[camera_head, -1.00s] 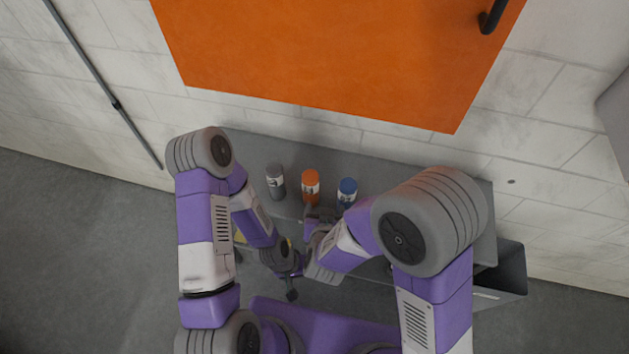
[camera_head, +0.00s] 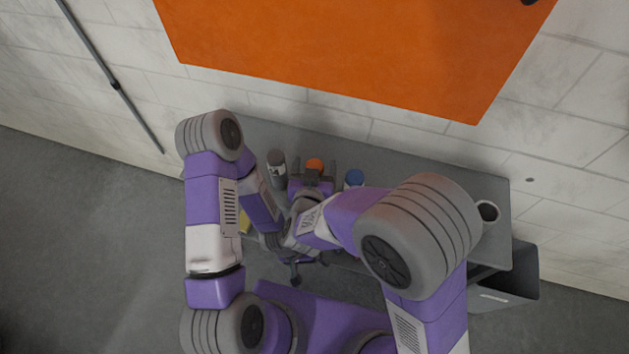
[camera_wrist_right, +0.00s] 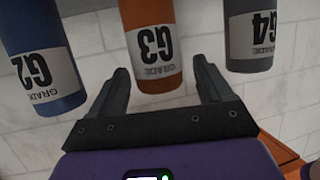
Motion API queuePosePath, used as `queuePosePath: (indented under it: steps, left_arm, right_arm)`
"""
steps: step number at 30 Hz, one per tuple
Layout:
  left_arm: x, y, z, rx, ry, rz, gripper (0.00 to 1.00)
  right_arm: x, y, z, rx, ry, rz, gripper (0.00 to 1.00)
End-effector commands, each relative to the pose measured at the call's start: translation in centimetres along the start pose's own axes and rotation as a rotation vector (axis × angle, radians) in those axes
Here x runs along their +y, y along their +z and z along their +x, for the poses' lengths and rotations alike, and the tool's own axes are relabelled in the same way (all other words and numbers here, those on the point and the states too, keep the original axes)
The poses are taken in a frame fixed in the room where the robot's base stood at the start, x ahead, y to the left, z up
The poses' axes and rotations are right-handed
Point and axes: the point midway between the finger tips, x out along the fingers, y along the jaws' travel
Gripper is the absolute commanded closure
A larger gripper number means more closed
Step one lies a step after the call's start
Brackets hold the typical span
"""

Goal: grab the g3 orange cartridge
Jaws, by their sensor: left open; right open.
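The orange G3 cartridge (camera_head: 314,165) stands on the grey table between a grey cartridge (camera_head: 276,163) and a blue one (camera_head: 354,178). In the right wrist view the orange cartridge (camera_wrist_right: 148,30) shows an upside-down G3 label, with blue G2 (camera_wrist_right: 40,55) and grey G4 (camera_wrist_right: 250,35) on either side. My right gripper (camera_head: 314,172) is open, with its fingers on either side of the orange cartridge's near end in the picture; it also shows in the right wrist view (camera_wrist_right: 163,80). Contact is not clear. My left gripper (camera_head: 295,274) is low, near the table's front edge, and partly hidden.
The grey table (camera_head: 400,161) stands against a white block wall with an orange panel (camera_head: 350,50). A dark cup (camera_head: 488,211) stands at the table's right end. A grey bin (camera_head: 523,278) is beside the table at the right. The neighbouring cartridges leave narrow side room.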

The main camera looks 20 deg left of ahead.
Motion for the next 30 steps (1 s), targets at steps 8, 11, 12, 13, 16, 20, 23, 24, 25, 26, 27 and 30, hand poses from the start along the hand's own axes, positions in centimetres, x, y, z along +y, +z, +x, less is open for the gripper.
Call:
queuePosePath:
  steps: [8,11,12,13,16,20,23,24,25,26,27,30]
  left_arm:
    - [-0.02,-0.01,0.06,0.000,0.000,0.000,0.01]
    - [-0.01,-0.01,0.06,0.000,0.000,0.000,0.01]
    - [-0.01,-0.01,0.06,0.000,0.000,0.000,0.01]
    - [-0.01,-0.01,0.06,0.000,0.000,0.000,0.01]
    - [-0.02,-0.01,0.06,0.000,0.000,0.000,0.01]
    - [-0.02,-0.01,0.06,0.000,0.000,0.000,0.01]
    - [-0.02,-0.01,0.06,0.000,0.000,0.000,0.01]
    - [-0.02,-0.01,0.06,0.000,0.000,0.000,0.01]
    - [-0.02,-0.01,0.06,0.000,0.000,0.000,0.01]
    - [-0.02,-0.01,0.06,0.000,0.000,0.000,0.01]
    - [-0.02,-0.01,0.06,0.000,0.000,0.000,0.01]
    - [-0.01,-0.01,0.05,0.000,0.000,0.000,0.01]
  right_arm:
    - [0.04,-0.03,0.40,-0.001,0.001,0.000,0.21]
    - [0.04,-0.02,0.39,-0.001,0.000,0.000,0.36]
    - [0.04,-0.02,0.38,-0.001,0.000,0.000,0.42]
    - [0.04,-0.02,0.38,-0.001,0.000,0.000,0.47]
    - [0.04,-0.02,0.38,-0.001,0.000,0.000,0.62]
    - [0.04,-0.01,0.37,-0.001,0.000,0.000,0.82]
    - [0.04,-0.01,0.37,-0.001,0.000,0.000,0.97]
    - [0.03,0.00,0.37,-0.001,0.000,0.000,1.00]
    - [0.02,-0.06,0.37,0.001,0.000,0.001,1.00]
    - [0.02,-0.06,0.37,0.001,0.000,0.001,1.00]
    - [0.02,-0.06,0.37,0.000,0.000,0.001,1.00]
    - [0.02,-0.09,0.35,0.000,0.000,0.001,1.00]
